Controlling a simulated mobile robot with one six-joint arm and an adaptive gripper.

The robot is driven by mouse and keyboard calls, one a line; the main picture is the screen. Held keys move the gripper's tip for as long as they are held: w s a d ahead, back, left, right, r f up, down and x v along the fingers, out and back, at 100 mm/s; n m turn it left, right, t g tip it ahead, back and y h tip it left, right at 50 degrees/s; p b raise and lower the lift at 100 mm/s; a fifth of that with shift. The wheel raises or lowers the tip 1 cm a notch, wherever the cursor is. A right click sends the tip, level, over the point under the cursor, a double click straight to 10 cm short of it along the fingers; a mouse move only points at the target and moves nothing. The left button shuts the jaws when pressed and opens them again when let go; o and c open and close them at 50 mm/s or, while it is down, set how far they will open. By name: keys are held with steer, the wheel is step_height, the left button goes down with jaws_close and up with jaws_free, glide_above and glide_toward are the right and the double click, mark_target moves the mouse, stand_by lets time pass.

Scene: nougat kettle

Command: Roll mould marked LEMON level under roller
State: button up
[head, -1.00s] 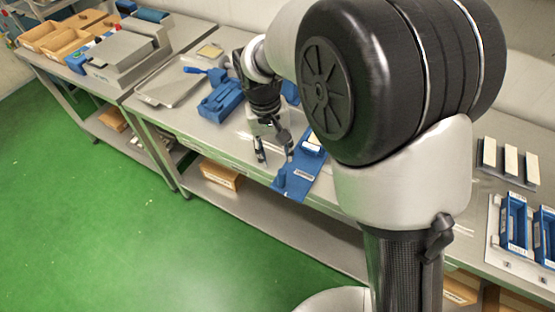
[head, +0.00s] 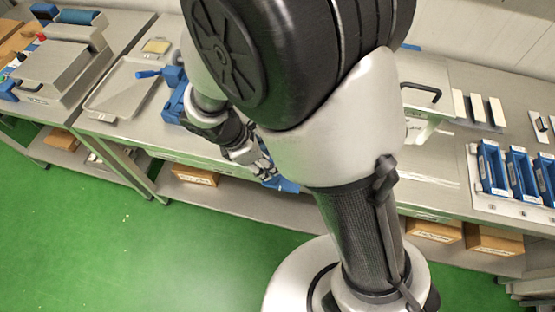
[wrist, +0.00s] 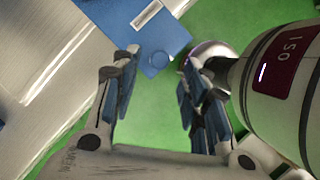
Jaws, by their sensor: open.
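My gripper (head: 264,168) is over the front edge of the middle bench, partly hidden by my arm. In the wrist view my gripper (wrist: 160,62) is open, with nothing between its fingers. A blue plate (wrist: 155,25) with a white label and a round knob lies just past the fingertips, over the bench edge. A corner of the blue plate (head: 284,186) shows in the head view. Several blue moulds (head: 490,166) stand on a white board at the right; I cannot read their labels, so I cannot tell which is LEMON. I cannot clearly identify the roller.
A blue fixture with a handle (head: 172,92) stands left of my arm, beside a metal tray (head: 120,98). A grey machine (head: 58,70) is at far left. White bars (head: 478,108) lie behind the moulds. The green floor in front is clear.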

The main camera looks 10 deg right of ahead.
mark_target(279, 180)
steer(key=b+x, duration=0.3)
steer(key=x, duration=0.7)
steer(key=shift+f, duration=0.15)
jaws_close()
stand_by(0.4)
